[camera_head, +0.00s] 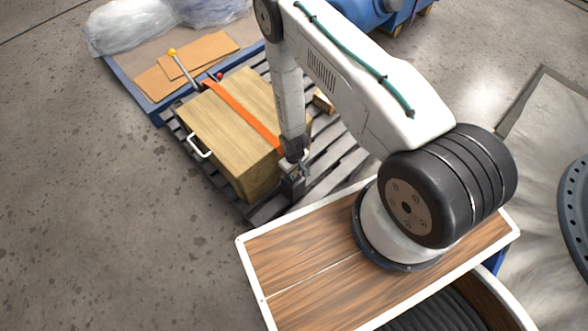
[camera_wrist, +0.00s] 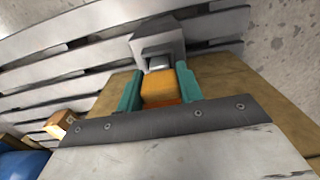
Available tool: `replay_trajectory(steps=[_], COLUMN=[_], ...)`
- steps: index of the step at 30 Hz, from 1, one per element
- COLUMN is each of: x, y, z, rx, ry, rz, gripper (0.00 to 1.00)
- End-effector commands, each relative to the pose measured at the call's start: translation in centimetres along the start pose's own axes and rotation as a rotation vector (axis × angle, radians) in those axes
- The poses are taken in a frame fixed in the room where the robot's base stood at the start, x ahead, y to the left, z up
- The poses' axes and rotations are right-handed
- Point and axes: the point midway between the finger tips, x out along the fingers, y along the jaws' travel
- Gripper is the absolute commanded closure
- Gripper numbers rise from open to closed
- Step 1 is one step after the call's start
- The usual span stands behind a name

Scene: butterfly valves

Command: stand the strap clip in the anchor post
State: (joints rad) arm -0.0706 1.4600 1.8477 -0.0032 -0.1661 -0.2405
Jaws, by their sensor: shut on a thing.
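My gripper (camera_head: 296,160) is at the front right side of the wooden crate, just above the grey anchor post (camera_head: 292,187). In the wrist view, the two teal fingers of my gripper (camera_wrist: 159,88) are shut on the orange strap clip (camera_wrist: 160,90), one on each side. The anchor post (camera_wrist: 146,40) is a grey square block just beyond the fingertips, with a pale metal piece at its near face, in line with the clip. I cannot tell whether the clip touches or enters the post. In the head view the clip is hidden by my gripper.
The wooden crate (camera_head: 228,135) stands on a grey slatted pallet (camera_head: 338,160), with an orange strap (camera_head: 240,112) across its top and a white handle (camera_head: 199,147). A blue-edged tray (camera_head: 130,85) with cardboard and plastic wrap lies behind. Concrete floor at left is clear.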

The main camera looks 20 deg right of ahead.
Motion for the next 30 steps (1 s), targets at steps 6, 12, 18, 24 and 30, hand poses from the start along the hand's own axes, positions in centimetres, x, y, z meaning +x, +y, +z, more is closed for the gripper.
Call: replay_trajectory(steps=[6,12,18,24,30], x=[0.31,0.3,0.33,0.64,1.03], y=[-0.01,-0.01,-0.01,-0.01,0.0], z=[0.06,0.05,0.05,0.04,0.01], rx=[0.0,0.0,0.0,0.0,0.0], ry=[-0.001,-0.001,-0.001,-0.001,0.0], rz=[0.0,0.0,0.0,0.0,0.0], gripper=[0.93,0.93,0.93,0.93,0.93])
